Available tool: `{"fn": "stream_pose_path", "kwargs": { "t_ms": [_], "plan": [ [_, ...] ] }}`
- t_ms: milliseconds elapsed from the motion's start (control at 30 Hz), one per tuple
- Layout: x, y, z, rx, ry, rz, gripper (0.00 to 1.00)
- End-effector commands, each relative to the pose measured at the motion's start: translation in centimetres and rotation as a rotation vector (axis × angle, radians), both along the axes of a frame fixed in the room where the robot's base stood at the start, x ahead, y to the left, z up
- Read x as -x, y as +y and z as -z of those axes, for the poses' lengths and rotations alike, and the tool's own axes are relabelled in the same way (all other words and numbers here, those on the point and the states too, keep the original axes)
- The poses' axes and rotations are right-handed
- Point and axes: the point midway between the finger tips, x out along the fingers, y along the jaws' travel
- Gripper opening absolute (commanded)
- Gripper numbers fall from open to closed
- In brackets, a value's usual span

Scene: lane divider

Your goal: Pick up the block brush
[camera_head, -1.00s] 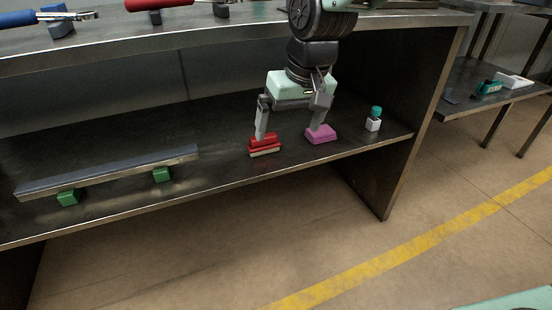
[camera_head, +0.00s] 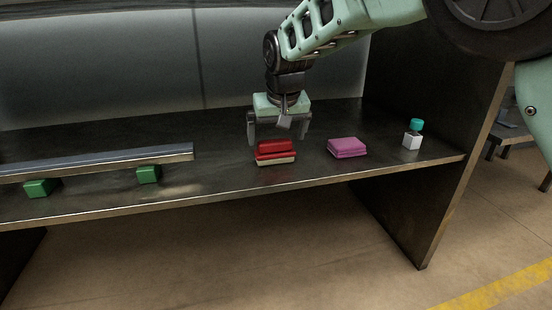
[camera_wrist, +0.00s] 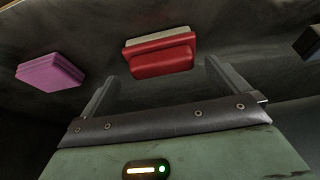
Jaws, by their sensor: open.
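The block brush (camera_head: 276,150) has a red top and a pale bristle base. It lies on the dark metal shelf (camera_head: 225,185). In the wrist view the brush (camera_wrist: 160,56) sits beyond the fingertips, roughly between them. My gripper (camera_head: 279,142) is open and empty, with its fingers pointing down above and just behind the brush. The two fingers also show in the wrist view (camera_wrist: 160,74), spread apart with nothing between them. I see no contact with the brush.
A pink block (camera_head: 347,147) lies right of the brush, and a white bottle with a teal cap (camera_head: 413,134) stands further right. At left, a long metal bar (camera_head: 100,163) rests on green blocks (camera_head: 148,174). The shelf's right side panel (camera_head: 430,185) bounds the space.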

Motion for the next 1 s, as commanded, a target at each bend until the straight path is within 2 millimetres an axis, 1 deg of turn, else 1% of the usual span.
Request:
{"fn": "stream_pose_path", "kwargs": {
  "t_ms": [167,433,500,700,733,833,867,1000],
  "plan": [
    [-0.4,0.2,1.4,0.000,-0.001,0.000,1.00],
    [-1.6,0.7,4.7,0.001,0.000,0.001,1.00],
    [-1.8,0.7,4.9,0.001,0.000,0.000,1.00],
    [-1.8,0.7,4.7,0.000,-0.001,0.000,1.00],
    [-1.8,0.7,4.7,0.000,-0.001,0.000,0.97],
    [-1.8,0.7,4.7,0.000,0.000,0.000,0.69],
    [-1.8,0.7,4.7,0.000,0.000,0.000,0.67],
    [-1.8,0.7,4.7,0.000,-0.001,0.000,0.67]
  ]
}}
